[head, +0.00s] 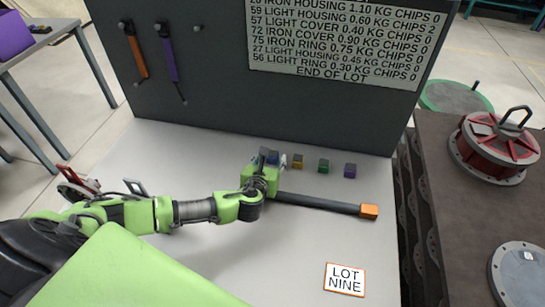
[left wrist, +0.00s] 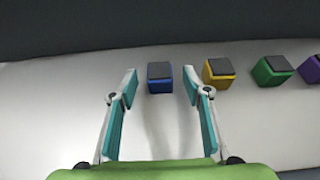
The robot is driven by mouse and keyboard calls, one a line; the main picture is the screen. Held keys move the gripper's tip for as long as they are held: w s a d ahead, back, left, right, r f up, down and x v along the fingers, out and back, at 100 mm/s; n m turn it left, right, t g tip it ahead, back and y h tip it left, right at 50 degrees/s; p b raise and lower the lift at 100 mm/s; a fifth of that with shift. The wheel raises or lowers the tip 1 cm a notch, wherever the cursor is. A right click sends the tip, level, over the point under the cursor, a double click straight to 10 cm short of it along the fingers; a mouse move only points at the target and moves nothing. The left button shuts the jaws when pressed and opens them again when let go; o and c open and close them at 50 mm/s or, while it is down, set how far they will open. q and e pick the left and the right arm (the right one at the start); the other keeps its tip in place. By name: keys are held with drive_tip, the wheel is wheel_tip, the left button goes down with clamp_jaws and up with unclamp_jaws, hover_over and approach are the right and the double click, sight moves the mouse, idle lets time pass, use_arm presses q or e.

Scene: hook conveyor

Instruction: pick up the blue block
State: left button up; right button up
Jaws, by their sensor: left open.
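The blue block (left wrist: 159,84), with a dark top, stands on the pale table near the back panel in the left wrist view. In the head view the blue block (head: 273,157) is mostly hidden by my left gripper (head: 277,160). In the left wrist view my left gripper (left wrist: 159,76) is open, its two teal-lined fingers pointing toward the block. The block lies between the fingertips in the picture, with a visible gap on each side. My right gripper is not in view.
Yellow (head: 298,161), green (head: 323,166) and purple (head: 350,171) blocks stand in a row to the right. A dark rod with an orange end (head: 369,211) lies in front. A grey panel (head: 215,90) rises behind. A "LOT NINE" card (head: 345,280) lies at the front right.

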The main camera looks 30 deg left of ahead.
use_arm(q)
drive_tip(key=c, duration=1.2)
drive_tip(key=shift+r, duration=0.1)
